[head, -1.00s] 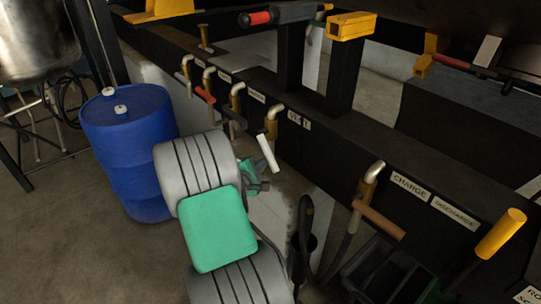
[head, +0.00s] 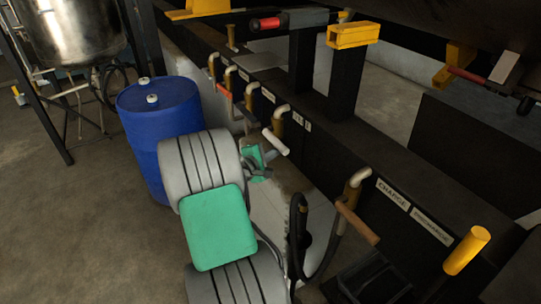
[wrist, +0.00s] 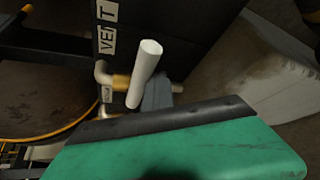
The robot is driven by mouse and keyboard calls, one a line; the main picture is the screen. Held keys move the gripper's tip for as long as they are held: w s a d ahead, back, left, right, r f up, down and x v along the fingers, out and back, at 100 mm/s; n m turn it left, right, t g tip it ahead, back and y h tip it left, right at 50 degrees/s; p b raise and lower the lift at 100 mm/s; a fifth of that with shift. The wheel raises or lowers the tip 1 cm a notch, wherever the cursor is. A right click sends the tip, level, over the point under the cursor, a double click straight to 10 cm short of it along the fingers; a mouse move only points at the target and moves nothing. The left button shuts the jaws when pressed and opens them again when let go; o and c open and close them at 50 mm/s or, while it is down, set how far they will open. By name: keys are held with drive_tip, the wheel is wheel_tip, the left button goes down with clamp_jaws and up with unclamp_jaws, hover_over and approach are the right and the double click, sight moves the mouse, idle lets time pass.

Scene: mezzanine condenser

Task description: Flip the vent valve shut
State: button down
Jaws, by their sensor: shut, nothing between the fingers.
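The vent valve's white handle (head: 275,142) sticks out from its brass body and pale pipe elbow (head: 280,114) on the dark frame. It slants down to the right in the head view. In the wrist view the white handle (wrist: 146,72) stands tilted in front of the brass body (wrist: 121,82), close to the VENT label (wrist: 107,28). My gripper (head: 260,162), with green parts, is shut and empty just below and left of the handle. I cannot tell whether it touches the handle. The green housing fills the lower wrist view.
Other valves line the frame, including a red-handled one (head: 223,91) and a brown-handled one (head: 357,223) by the CHARGE label (head: 393,195). A blue drum (head: 160,110) stands left of my arm. A black hose (head: 298,220) hangs at right. Open floor lies at left.

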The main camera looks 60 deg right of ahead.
drive_tip(key=shift+w+r, duration=0.25)
drive_tip(key=shift+r, duration=0.3)
drive_tip(key=shift+w+r, duration=0.25)
drive_tip(key=shift+r, duration=0.25)
wheel_tip(320, 180, down, 6)
drive_tip(key=a+b, duration=0.1)
drive_tip(key=b, duration=0.2)
drive_tip(key=w+a+r+b, duration=0.1)
drive_tip(key=w+a+r, duration=0.3)
drive_tip(key=a, duration=0.3)
drive_tip(key=shift+w+a+r, duration=0.15)
drive_tip(key=shift+a+r, duration=0.15)
drive_tip(key=shift+r, duration=0.4)
drive_tip(key=shift+d, duration=0.15)
